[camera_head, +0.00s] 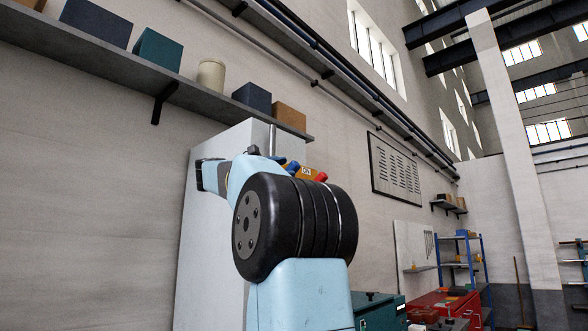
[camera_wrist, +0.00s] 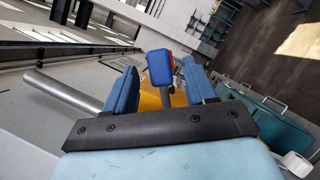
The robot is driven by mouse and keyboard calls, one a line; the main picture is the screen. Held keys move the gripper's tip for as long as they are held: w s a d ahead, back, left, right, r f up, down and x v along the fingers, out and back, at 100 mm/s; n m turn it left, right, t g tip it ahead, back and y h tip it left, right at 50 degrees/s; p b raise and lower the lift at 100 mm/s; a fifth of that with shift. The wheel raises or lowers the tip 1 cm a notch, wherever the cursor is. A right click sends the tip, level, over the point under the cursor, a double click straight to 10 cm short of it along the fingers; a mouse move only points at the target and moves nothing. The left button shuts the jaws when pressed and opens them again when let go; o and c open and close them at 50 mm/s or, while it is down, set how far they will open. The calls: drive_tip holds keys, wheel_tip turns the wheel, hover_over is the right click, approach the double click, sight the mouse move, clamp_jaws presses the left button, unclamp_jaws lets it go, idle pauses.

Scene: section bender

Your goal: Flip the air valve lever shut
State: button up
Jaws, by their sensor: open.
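In the wrist view my gripper (camera_wrist: 161,88) is open, with one blue finger on each side. The air valve lever (camera_wrist: 160,68), a blue grip with a red edge, shows between the fingers. I cannot tell whether either finger touches it. The yellow valve body (camera_wrist: 149,99) lies behind and is partly covered by my gripper. A grey pipe (camera_wrist: 62,93) runs off to the left. In the head view my arm hides most of the gripper. The yellow valve body (camera_head: 307,173) shows just above my black wrist joint, with blue and red parts beside it.
A wall shelf (camera_head: 120,72) with boxes and a canister (camera_head: 211,75) is at upper left. A pale cabinet or panel (camera_head: 200,240) stands behind my arm. A red cabinet (camera_head: 445,303) and a blue rack (camera_head: 462,262) are at lower right.

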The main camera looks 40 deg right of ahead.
sight(289, 168)
drive_tip(key=shift+x, duration=2.15)
drive_tip(key=shift+c, duration=0.4)
clamp_jaws()
